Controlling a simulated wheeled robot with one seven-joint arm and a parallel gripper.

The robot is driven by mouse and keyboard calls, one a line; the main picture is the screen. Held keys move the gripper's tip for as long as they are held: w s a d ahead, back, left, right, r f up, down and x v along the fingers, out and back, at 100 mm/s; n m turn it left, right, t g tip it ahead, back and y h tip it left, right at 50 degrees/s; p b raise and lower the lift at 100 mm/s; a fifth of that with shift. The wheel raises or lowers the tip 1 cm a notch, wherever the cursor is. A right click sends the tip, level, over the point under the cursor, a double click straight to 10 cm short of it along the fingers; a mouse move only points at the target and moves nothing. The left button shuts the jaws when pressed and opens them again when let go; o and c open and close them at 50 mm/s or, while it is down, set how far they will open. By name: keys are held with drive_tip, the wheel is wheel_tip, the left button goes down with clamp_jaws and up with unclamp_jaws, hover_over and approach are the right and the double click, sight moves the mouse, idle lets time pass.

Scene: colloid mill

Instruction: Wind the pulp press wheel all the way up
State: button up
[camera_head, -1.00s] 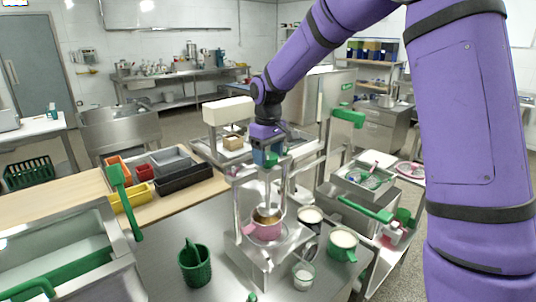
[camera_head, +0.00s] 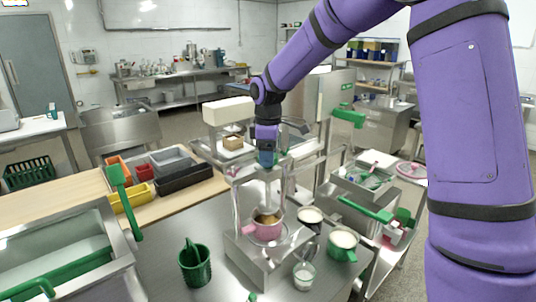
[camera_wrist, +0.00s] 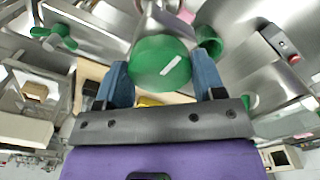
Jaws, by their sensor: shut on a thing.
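The pulp press wheel (camera_wrist: 160,62) is a green disc with a white stripe, seen from above in the wrist view. My gripper (camera_wrist: 162,77) has its two blue fingers on opposite sides of the disc, shut on it. In the head view my gripper (camera_head: 267,158) points down at the top of the metal press (camera_head: 234,205) and hides most or all of the wheel.
Coloured bins (camera_head: 130,198) lie on the wooden bench behind left. The steel table front is bare.

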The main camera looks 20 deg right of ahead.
idle(0.4)
drive_tip(key=o, duration=0.9)
drive_tip(key=shift+r, duration=0.15)
wheel_tip(320, 180, up, 11)
drive_tip(key=shift+f, duration=0.2)
